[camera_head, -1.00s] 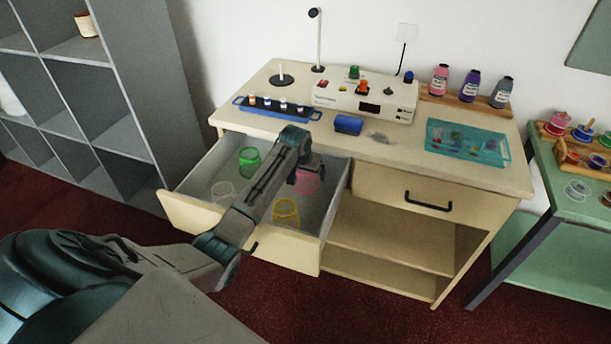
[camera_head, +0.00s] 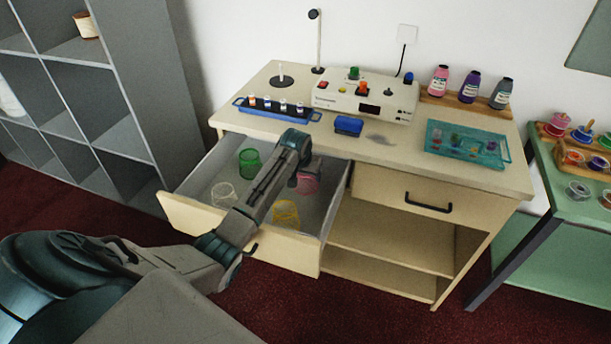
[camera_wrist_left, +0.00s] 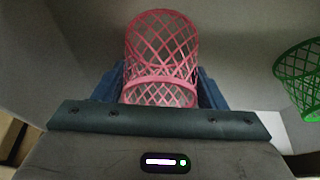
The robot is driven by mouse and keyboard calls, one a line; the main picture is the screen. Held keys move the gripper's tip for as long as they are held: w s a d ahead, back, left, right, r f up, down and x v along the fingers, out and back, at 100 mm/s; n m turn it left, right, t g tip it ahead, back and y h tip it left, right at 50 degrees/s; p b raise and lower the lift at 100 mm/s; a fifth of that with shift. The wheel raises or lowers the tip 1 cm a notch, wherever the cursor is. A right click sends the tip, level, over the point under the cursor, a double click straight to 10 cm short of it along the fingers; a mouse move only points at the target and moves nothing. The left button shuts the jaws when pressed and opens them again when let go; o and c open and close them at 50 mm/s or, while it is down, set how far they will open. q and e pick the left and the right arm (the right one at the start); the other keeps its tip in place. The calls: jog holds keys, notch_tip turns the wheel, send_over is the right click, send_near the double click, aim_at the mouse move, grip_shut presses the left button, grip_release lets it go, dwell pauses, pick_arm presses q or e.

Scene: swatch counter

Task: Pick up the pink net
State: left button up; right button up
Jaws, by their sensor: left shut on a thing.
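The pink net (camera_head: 308,184) is a mesh cup inside the open drawer (camera_head: 186,213), at its right back part. In the left wrist view the pink net (camera_wrist_left: 162,45) stands between the two blue fingers of my left gripper (camera_wrist_left: 160,92). My left gripper (camera_head: 306,180) is shut on the net, down in the drawer. In the head view my arm and gripper hide part of the net. I cannot tell whether the net touches the drawer floor. My right gripper is in neither view.
A green net (camera_head: 250,162), a white net (camera_head: 224,194) and a yellow net (camera_head: 286,213) share the drawer. The green net (camera_wrist_left: 300,75) also shows in the left wrist view. The desk top (camera_head: 390,150) above holds a blue rack (camera_head: 276,109), a blue block (camera_head: 348,125) and a teal tray (camera_head: 468,143).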

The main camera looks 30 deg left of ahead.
aim_at(301, 178)
pick_arm(q)
jog(key=shift+r, duration=0.45)
jog(key=s, duration=0.2)
jog(key=s+r+b, duration=0.1)
jog(key=s, duration=0.1)
jog(key=shift+d+r, duration=0.1)
jog(key=shift+d, duration=0.3)
notch_tip(301, 178, up, 13)
jog(key=shift+b, duration=0.35)
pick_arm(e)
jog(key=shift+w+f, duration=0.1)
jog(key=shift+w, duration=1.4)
pick_arm(q)
jog(key=shift+d, duration=0.1)
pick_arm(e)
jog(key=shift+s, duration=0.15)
